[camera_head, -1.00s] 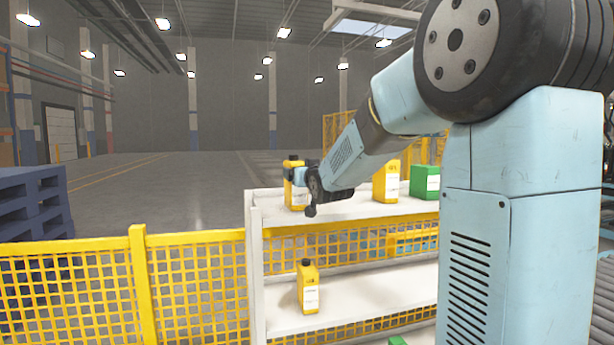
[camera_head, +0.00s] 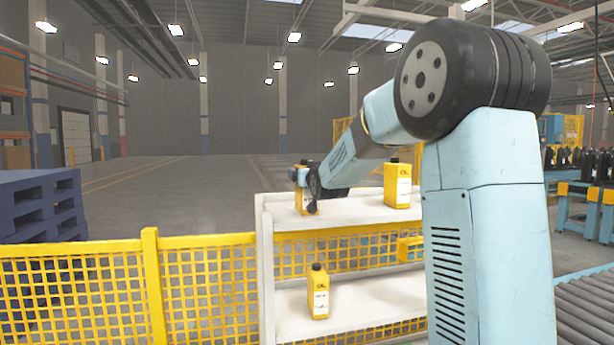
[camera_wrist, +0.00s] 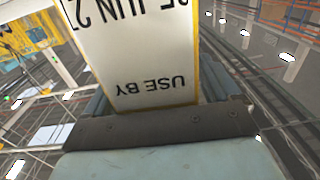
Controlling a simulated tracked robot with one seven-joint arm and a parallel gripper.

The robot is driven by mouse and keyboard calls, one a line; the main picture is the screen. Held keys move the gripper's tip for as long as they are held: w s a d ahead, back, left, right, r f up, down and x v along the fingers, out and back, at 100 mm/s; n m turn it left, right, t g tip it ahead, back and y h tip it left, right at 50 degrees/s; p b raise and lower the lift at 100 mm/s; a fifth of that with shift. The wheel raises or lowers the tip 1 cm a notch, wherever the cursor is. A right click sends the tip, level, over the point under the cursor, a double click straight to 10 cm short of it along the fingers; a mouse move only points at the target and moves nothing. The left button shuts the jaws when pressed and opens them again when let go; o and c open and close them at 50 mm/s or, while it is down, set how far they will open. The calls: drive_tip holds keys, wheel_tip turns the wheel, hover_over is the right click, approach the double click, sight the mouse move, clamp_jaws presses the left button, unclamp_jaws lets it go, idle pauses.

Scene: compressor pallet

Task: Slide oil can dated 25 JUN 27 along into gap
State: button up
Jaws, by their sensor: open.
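A yellow oil can (camera_head: 309,207) stands at the left end of the upper shelf, partly hidden by my gripper (camera_head: 303,176). In the wrist view the can's white label (camera_wrist: 135,55) fills the top middle, upside down, reading "USE BY" and part of "25 JUN 27". My gripper (camera_wrist: 165,105) is open close against this label face, with grey finger parts at both sides of the can. I cannot tell whether the fingers touch it. A second oil can (camera_head: 397,186) stands further right on the upper shelf. A third can (camera_head: 319,293) stands on the lower shelf.
The white shelf unit (camera_head: 266,262) has a bare stretch of upper board between the two upper cans, partly behind my arm. A yellow mesh fence (camera_head: 205,290) runs left of it. A roller conveyor (camera_head: 585,310) lies at the right.

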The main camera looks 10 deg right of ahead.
drive_tip(key=c, duration=1.6)
clamp_jaws()
